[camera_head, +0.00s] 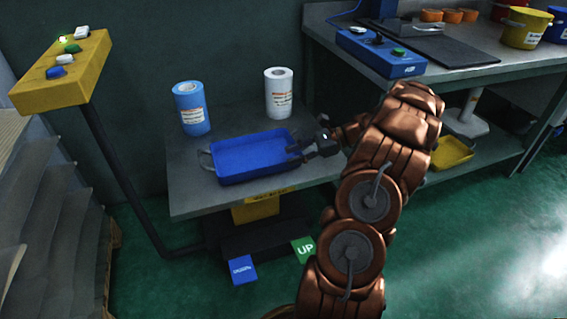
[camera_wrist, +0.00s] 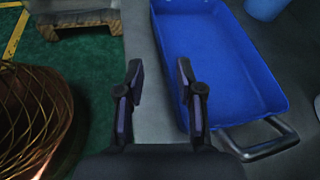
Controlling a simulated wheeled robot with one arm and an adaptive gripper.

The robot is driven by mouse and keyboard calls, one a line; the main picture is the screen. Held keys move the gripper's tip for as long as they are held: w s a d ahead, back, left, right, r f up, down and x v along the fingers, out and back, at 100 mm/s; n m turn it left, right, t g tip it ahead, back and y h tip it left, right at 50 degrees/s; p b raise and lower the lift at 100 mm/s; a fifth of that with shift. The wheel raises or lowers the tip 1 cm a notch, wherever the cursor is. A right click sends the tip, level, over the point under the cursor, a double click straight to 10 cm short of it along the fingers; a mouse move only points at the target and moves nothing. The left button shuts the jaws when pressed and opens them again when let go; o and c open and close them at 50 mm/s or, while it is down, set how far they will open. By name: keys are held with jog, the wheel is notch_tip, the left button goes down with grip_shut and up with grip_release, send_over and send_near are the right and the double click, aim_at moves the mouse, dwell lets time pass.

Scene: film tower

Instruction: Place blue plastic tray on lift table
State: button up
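The blue plastic tray (camera_head: 254,157) lies flat on the grey lift table (camera_head: 192,201), beside the two rolls. It has a grey handle at its left end. My gripper (camera_head: 302,154) is at the tray's right end in the head view. In the wrist view the tray (camera_wrist: 222,62) lies to the right, with a metal handle at its near end. There my gripper (camera_wrist: 158,92) has its two fingers apart, with bare grey tabletop showing between them. The right finger is close to the tray's side; I cannot tell whether it touches. The tray's right handle is hidden in the head view.
A blue roll (camera_head: 190,108) and a white roll (camera_head: 278,93) stand behind the tray. A yellow control box (camera_head: 62,72) on a dark post is at left. Blue and green UP pedals (camera_head: 303,249) sit below. A workbench (camera_head: 452,80) stands at right.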

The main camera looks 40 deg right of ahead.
jog(key=s+a+r+n+g, duration=0.2)
jog(key=a+n+g, duration=0.15)
jog(key=a, duration=0.55)
jog(key=s+a+r+n+g+h, duration=0.1)
jog(key=a+r+n+g, duration=0.2)
jog(key=a, duration=0.6)
jog(key=s+a+r+n+g, duration=0.1)
jog(key=s+a+n+g, duration=0.2)
jog(key=a, duration=0.6)
jog(key=s+a+n+g+h, duration=0.3)
jog(key=s+a+n+h, duration=0.2)
jog(key=s+a+n, duration=0.4)
jog(key=s+d+n+h, duration=0.1)
jog(key=s+n+h, duration=0.1)
jog(key=s, duration=0.4)
jog(key=s+d+f+n+h, duration=0.1)
jog(key=s+d+n+h, duration=0.1)
jog(key=s, duration=0.4)
jog(key=shift+s+f+n+h, duration=0.2)
jog(key=shift+s+n+h, duration=0.2)
jog(key=shift+n, duration=0.25)
